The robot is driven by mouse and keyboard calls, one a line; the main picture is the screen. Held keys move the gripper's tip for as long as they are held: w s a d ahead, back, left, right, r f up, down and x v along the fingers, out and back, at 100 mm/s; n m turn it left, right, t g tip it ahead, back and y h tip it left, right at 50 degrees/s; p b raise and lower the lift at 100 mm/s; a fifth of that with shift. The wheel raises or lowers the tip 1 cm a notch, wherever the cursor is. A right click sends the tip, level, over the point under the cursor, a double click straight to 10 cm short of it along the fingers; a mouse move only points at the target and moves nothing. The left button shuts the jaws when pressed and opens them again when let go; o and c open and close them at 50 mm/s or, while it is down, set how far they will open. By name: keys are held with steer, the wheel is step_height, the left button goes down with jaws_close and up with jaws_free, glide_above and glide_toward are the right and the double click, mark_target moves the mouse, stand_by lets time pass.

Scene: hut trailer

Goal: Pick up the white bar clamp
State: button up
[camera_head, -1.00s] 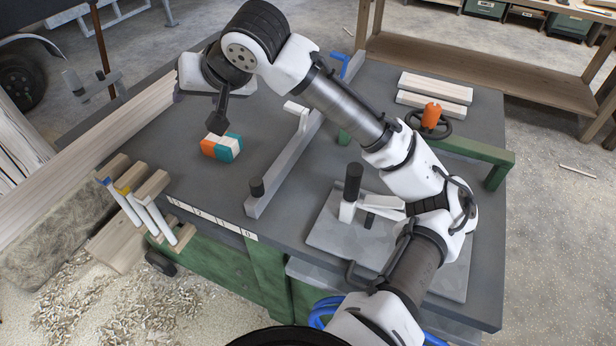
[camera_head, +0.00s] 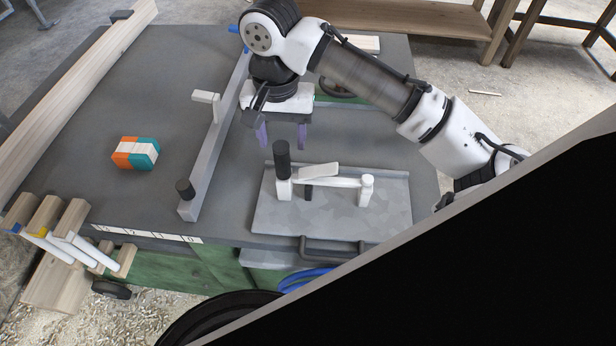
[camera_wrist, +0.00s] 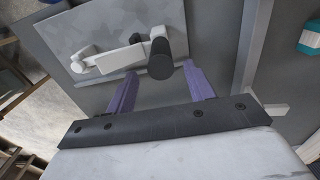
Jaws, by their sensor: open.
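A white bar clamp (camera_head: 335,182) with a thick black handle (camera_head: 282,160) lies on a grey plate (camera_head: 390,222) on the workbench. My gripper (camera_head: 282,140) is open and empty, its purple fingers pointing down just behind the handle in the head view. In the wrist view the clamp (camera_wrist: 122,57) lies beyond the fingertips, with the black handle (camera_wrist: 160,60) nearest and roughly between the fingers (camera_wrist: 160,72). I see no contact; the exact gap cannot be told.
A long grey bar clamp (camera_head: 213,145) lies to the left. An orange, white and teal block (camera_head: 136,153) sits farther left. Wooden-handled clamps (camera_head: 65,230) hang at the bench's left front corner. A black shape covers the head view's lower right.

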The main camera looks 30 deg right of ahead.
steer(key=shift+s+a+f+p, duration=0.15)
steer(key=shift+f+p, duration=0.2)
steer(key=shift+f, duration=1.2)
steer(key=shift+s+a+f+p, duration=0.15)
steer(key=shift+f+p, duration=0.2)
steer(key=shift+f, duration=1.2)
steer(key=shift+w, duration=0.1)
steer(key=shift+c, duration=0.3)
jaws_close()
steer(key=shift+r, duration=0.1)
